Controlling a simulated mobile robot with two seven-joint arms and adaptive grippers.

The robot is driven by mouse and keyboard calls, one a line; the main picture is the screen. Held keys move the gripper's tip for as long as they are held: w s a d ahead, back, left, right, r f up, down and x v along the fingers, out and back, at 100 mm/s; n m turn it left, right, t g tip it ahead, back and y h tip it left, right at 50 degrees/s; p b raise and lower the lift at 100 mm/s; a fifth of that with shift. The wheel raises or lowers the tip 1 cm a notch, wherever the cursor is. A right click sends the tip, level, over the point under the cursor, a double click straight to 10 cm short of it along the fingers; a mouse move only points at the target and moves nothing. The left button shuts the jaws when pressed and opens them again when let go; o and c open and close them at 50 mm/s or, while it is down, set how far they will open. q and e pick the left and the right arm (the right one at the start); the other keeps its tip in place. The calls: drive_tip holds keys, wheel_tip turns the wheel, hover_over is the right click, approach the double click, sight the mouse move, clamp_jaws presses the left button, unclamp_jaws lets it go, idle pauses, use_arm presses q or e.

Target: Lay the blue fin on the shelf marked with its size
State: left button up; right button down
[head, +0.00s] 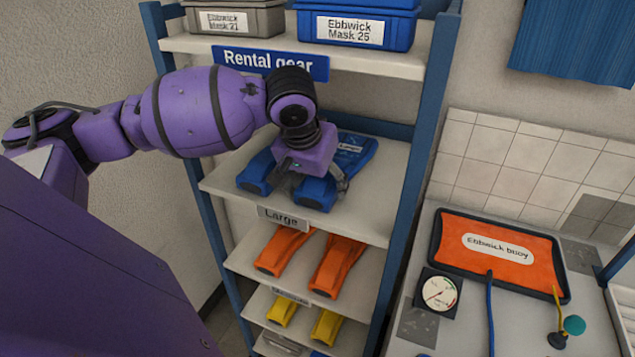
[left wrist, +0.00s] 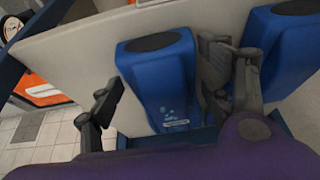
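Two blue fins lie side by side on the shelf (head: 365,215) whose tag reads "Large" (head: 284,218). The right blue fin (head: 314,194) also shows in the left wrist view (left wrist: 160,85); the left blue fin (head: 256,174) shows there too (left wrist: 290,50). My left gripper (head: 315,182) is down over the right fin and partly hides it. In the left wrist view, its fingers (left wrist: 165,95) are apart, one on each side of this fin. A gap shows on one side; contact on the other side cannot be told. My right gripper is not in view.
Orange fins (head: 337,265) and yellow fins (head: 327,327) lie on lower shelves. Above is a shelf with a grey case (head: 235,18) and a blue case (head: 357,28). Blue posts (head: 408,200) flank the shelves. A bench at right holds an orange buoy (head: 500,275) and a gauge (head: 439,293).

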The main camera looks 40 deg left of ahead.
use_arm(q)
drive_tip(key=shift+o, duration=0.2)
drive_tip(key=shift+s+r, duration=0.1)
drive_tip(key=shift+r, duration=0.05)
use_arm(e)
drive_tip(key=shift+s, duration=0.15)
use_arm(q)
drive_tip(key=p+v, duration=0.1)
drive_tip(key=v, duration=0.5)
drive_tip(key=shift+s+r, duration=0.15)
drive_tip(key=shift+r, duration=0.25)
drive_tip(key=shift+s+r, duration=0.15)
drive_tip(key=shift+r, duration=0.1)
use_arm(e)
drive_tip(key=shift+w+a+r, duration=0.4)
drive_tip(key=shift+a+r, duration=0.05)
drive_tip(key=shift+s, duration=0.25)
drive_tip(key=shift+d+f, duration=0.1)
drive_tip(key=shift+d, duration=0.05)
